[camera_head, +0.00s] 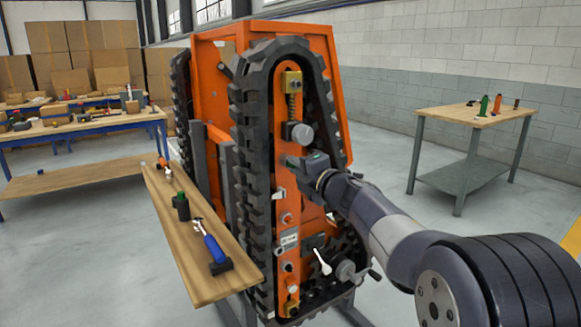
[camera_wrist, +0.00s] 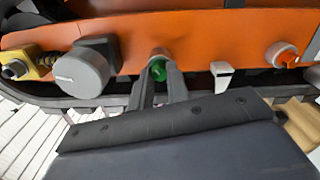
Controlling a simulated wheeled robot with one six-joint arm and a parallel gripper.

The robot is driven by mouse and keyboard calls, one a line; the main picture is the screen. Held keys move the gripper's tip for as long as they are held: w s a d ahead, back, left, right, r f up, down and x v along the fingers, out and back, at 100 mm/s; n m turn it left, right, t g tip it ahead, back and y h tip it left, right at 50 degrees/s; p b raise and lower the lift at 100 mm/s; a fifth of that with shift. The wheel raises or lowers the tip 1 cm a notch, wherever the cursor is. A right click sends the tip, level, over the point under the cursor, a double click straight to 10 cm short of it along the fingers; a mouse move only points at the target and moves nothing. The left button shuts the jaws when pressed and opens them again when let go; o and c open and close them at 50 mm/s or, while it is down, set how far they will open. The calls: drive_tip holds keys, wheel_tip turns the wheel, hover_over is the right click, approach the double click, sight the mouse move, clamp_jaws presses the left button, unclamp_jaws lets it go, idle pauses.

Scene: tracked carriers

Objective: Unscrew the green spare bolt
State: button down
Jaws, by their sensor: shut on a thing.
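The green spare bolt (camera_wrist: 159,71) sits in a round grey seat on the orange side frame of the tracked carrier, in the wrist view. My gripper (camera_wrist: 161,85) is shut on it, with one dark finger on each side of the green head. In the head view my gripper (camera_head: 284,161) reaches from the right to the orange frame (camera_head: 283,178), just below a grey round knob (camera_head: 302,134). The bolt itself is hidden behind the gripper there. How far the bolt is screwed in cannot be told.
An orange-headed bolt (camera_wrist: 281,54) and a white tab (camera_wrist: 221,76) are to the right in the wrist view. A black track (camera_head: 247,165) surrounds the frame. A wooden shelf (camera_head: 165,210) holds a blue-handled hammer (camera_head: 214,252). A table (camera_head: 470,115) stands right, with clear floor around it.

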drive_tip(key=n+b, duration=0.4)
drive_tip(key=n, duration=0.4)
drive_tip(key=shift+r+n+b, duration=0.15)
drive_tip(key=shift+n+b, duration=0.15)
drive_tip(key=shift+b, duration=0.05)
drive_tip(key=c, duration=1.5)
unclamp_jaws()
drive_tip(key=shift+p, duration=0.3)
